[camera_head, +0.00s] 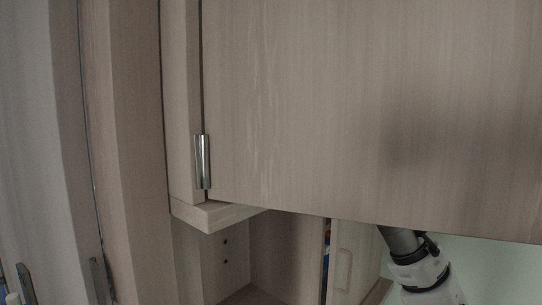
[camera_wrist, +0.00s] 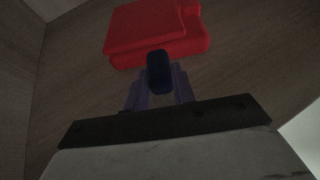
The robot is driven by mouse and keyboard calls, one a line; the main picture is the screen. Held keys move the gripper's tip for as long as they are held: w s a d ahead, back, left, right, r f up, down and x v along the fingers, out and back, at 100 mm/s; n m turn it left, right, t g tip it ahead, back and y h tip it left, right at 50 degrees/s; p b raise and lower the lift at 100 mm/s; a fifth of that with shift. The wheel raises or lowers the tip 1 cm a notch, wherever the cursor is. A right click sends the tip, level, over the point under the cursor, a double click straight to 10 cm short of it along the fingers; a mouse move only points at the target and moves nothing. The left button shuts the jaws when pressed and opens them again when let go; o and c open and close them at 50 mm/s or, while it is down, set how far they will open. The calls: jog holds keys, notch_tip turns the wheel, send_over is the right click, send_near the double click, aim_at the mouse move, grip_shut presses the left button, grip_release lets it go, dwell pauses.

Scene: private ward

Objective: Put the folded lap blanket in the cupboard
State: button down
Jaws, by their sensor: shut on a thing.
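In the wrist view, the folded lap blanket (camera_wrist: 155,32) is a bright red, flat, layered bundle just beyond my gripper (camera_wrist: 160,82). The fingers are closed on a short dark blue piece (camera_wrist: 160,70) at the blanket's near edge, which appears to be part of it. The blanket is held against a view of wood-grain panels. In the head view, the pale wood cupboard (camera_head: 185,110) fills most of the picture.
Below the large panel is an open recess (camera_head: 225,260) with small holes in its side wall. A smaller wood front with a handle (camera_head: 344,270) stands to its right. A narrow blue item (camera_head: 326,262) shows beside it. Tall wood panels (camera_head: 125,130) stand at left.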

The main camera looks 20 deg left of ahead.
jog(key=c, duration=1.2)
grip_release()
jog(key=shift+o, duration=0.2)
jog(key=shift+b+v, duration=1.25)
jog(key=shift+v, duration=2.55)
